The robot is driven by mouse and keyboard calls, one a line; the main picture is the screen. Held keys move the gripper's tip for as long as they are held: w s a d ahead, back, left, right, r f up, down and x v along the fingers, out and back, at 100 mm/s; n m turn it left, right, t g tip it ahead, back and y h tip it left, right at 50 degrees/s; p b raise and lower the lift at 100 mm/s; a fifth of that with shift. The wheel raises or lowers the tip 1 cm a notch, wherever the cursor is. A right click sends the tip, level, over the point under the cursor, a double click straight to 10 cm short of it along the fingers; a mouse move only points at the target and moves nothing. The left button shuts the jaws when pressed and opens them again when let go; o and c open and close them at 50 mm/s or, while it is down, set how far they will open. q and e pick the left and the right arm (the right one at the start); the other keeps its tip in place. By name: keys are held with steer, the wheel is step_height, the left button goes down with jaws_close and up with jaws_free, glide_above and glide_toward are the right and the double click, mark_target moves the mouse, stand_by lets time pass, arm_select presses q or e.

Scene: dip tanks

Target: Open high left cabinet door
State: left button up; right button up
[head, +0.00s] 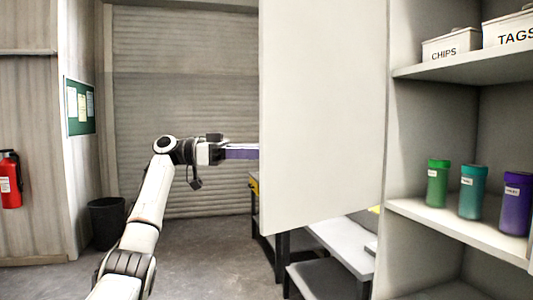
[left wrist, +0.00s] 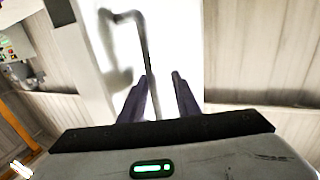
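The cabinet door (head: 322,110) is a tall pale panel standing swung out from the cabinet, with the shelves to its right exposed. My left gripper (head: 242,152) reaches in from the left at the door's free edge, and its purple fingertips pass out of sight behind the panel. In the left wrist view, the door (left wrist: 180,30) has a dark bar handle (left wrist: 146,45). The left gripper's fingers (left wrist: 160,78) are apart, with the lower end of the handle running between them and a gap beside the right finger. My right gripper is in neither view.
The cabinet shelf (head: 455,228) holds green (head: 437,184), teal (head: 472,192) and purple (head: 516,203) canisters. Bins labelled CHIPS (head: 450,46) and TAGS (head: 510,30) stand above. A grey bench (head: 345,245) is beneath the door. A black bin (head: 106,222) and fire extinguisher (head: 10,180) are left.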

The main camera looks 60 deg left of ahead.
arm_select(q)
steer(key=v, duration=1)
